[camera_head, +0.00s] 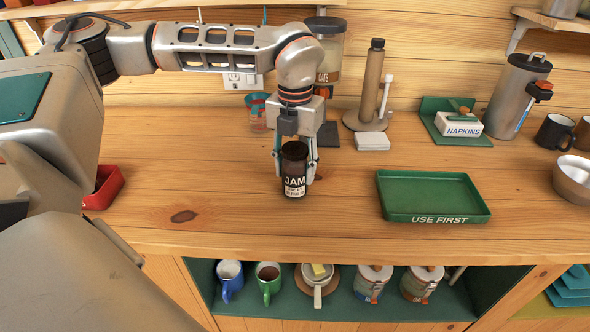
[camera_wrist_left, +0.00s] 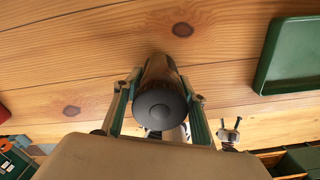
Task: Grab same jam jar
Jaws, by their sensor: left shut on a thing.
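A dark jam jar (camera_head: 294,172) with a black lid and a white-lettered JAM label is upright in the head view, at the middle of the wooden counter. My left gripper (camera_head: 296,176) reaches down from above and behind and is shut on the jar, one finger on each side. In the left wrist view the jar (camera_wrist_left: 160,98) shows lid towards the camera, between the fingers of the left gripper (camera_wrist_left: 160,100). I cannot tell whether the jar's base touches the counter. My right gripper is not in view.
A green USE FIRST tray (camera_head: 432,174) lies empty to the right of the jar; its edge shows in the wrist view (camera_wrist_left: 270,62). A red container (camera_head: 104,188) is at left. Behind stand an oats jar (camera_head: 328,45), paper-roll holder (camera_head: 372,85) and napkin box (camera_head: 458,124).

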